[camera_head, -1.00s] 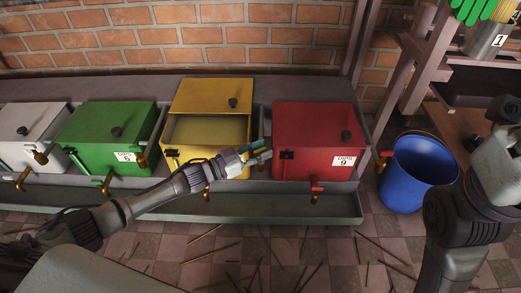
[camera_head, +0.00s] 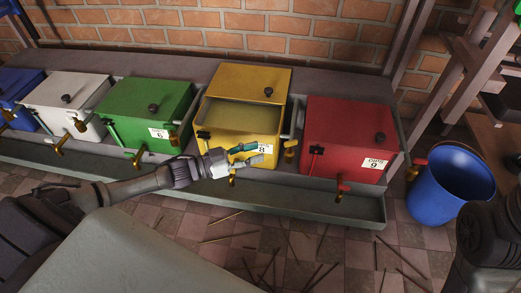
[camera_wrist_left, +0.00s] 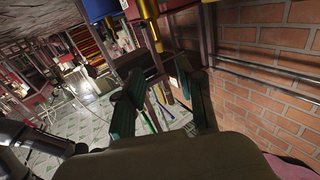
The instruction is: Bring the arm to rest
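My left gripper (camera_head: 256,154) shows in front of the lower front of the yellow box (camera_head: 217,140), beside its label "8". Its arm comes in from the left edge, reaching across the picture. The two green-padded fingers stand apart with nothing between them. The left wrist view also shows the open fingers (camera_wrist_left: 158,88), with floor and background seen through the gap. Part of my right arm (camera_head: 493,240) shows at the lower right. Its gripper is outside the picture.
A blue box (camera_head: 18,88), white box (camera_head: 75,93), green box (camera_head: 140,112) and red box (camera_head: 345,130) stand along the grey bench (camera_head: 340,208). The yellow box's lid is open. A blue bucket (camera_head: 440,190) stands on the right. Thin sticks lie scattered on the tiled floor.

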